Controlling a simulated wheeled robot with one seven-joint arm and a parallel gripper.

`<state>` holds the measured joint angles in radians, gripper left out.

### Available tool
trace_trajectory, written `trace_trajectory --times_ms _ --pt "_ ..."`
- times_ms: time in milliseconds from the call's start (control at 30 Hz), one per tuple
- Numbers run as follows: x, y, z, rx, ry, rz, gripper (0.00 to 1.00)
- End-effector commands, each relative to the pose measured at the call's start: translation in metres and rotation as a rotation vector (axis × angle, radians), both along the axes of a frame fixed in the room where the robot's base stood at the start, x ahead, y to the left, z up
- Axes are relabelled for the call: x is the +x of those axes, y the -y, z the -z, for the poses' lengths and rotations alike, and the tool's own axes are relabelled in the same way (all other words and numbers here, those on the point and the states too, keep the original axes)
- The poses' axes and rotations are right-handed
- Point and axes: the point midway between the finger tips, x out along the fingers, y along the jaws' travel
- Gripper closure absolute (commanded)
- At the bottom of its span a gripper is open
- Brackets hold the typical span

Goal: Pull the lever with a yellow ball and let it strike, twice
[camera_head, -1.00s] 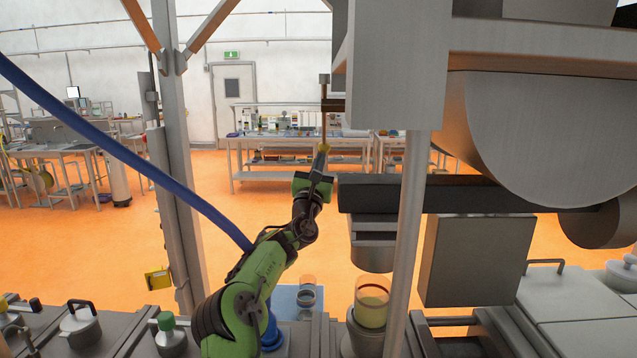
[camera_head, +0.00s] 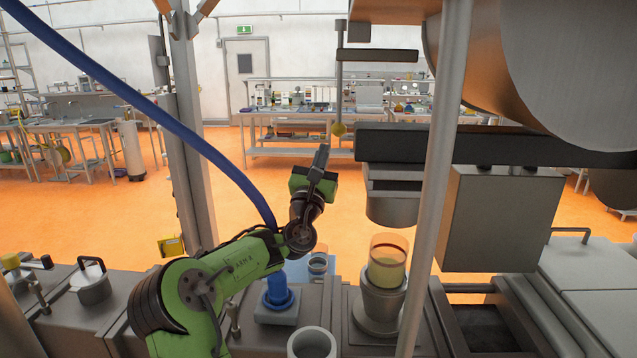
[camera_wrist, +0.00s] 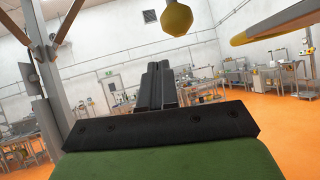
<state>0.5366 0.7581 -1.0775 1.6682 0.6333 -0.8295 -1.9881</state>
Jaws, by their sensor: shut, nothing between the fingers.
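The yellow ball (camera_head: 339,129) hangs at the lower end of a thin vertical lever rod (camera_head: 340,85) in the head view. In the wrist view the yellow ball (camera_wrist: 177,19) is near the top, above and a little right of my fingers. My gripper (camera_head: 321,153) is shut and empty, just below and left of the ball in the head view. A gap shows between the fingertips and the ball. In the wrist view my gripper (camera_wrist: 160,70) points away with its fingers together.
A dark horizontal beam (camera_head: 480,148) and a grey box (camera_head: 500,218) are right of my gripper. A grey post (camera_head: 437,180) stands in front of them. A cup with yellowish content (camera_head: 388,262) stands below. A blue hose (camera_head: 150,115) crosses at left. Open floor lies behind.

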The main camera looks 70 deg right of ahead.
Motion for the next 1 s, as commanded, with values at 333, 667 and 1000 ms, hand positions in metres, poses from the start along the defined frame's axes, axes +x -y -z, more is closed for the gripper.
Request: trace_trajectory --times_ms 333,667,1000 --pt "0.000 -0.036 0.024 0.005 0.001 0.000 1.00" --pt "0.000 -0.036 0.023 0.005 0.001 0.001 1.00" --pt "0.000 -0.036 0.023 0.005 0.001 0.001 1.00"
